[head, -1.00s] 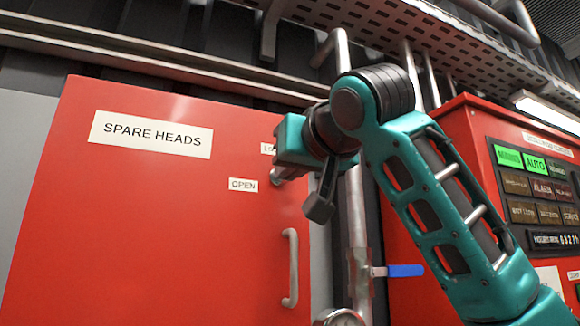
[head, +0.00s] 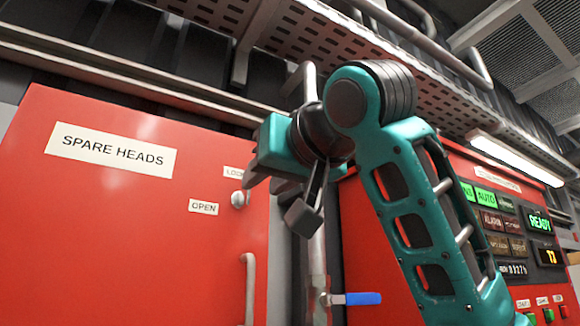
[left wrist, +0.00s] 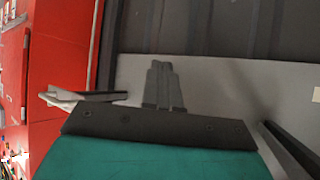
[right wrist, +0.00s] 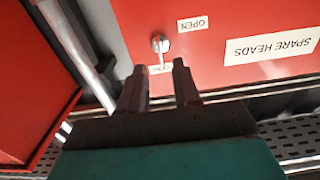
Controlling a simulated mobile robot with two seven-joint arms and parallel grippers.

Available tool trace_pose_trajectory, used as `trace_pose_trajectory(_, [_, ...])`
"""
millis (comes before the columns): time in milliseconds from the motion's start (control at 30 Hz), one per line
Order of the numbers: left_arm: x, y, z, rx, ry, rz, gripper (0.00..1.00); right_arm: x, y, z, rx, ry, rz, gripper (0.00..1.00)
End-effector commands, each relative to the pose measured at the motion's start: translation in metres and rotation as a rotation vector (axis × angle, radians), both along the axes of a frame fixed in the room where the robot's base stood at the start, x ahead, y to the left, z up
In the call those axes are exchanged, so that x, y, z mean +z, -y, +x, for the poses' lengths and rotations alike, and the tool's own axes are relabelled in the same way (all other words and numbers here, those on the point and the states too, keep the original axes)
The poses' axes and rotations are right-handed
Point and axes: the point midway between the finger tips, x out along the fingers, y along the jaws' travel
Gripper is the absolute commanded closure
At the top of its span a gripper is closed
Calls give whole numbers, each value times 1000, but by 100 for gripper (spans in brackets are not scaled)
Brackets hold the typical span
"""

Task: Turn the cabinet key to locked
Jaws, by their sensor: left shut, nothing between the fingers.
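The small silver cabinet key (head: 238,199) sits in the red SPARE HEADS cabinet door (head: 130,235), right of the OPEN label (head: 204,207) and below a partly hidden label reading LOC. In the right wrist view the key (right wrist: 160,44) shows upside down, its thin part running toward that label; I cannot tell its exact setting. My right gripper (head: 260,182) is just right of the key in the head view. In the right wrist view its fingers (right wrist: 160,75) are apart and empty, the key beyond their tips. My left gripper (left wrist: 162,72) is shut and empty, away from the key.
A vertical door handle (head: 249,290) is below the key. A pipe with a blue-handled valve (head: 362,298) runs right of the cabinet. A red pump control panel (head: 500,220) with lit displays stands farther right. A perforated tray (head: 320,40) hangs above.

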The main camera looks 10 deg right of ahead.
Motion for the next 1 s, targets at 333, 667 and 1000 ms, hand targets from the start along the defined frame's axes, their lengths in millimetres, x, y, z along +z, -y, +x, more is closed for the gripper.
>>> trace_pose_trajectory(333, [-13,2,-1,-2,-9,-3,100,-1,24,-59,1,1,0,68])
trace_pose_trajectory(667, [-9,6,2,-8,0,-11,100,0,28,-68,0,0,0,68])
trace_pose_trajectory(1000, [-8,6,4,-7,3,-10,100,0,28,-68,0,-1,1,68])
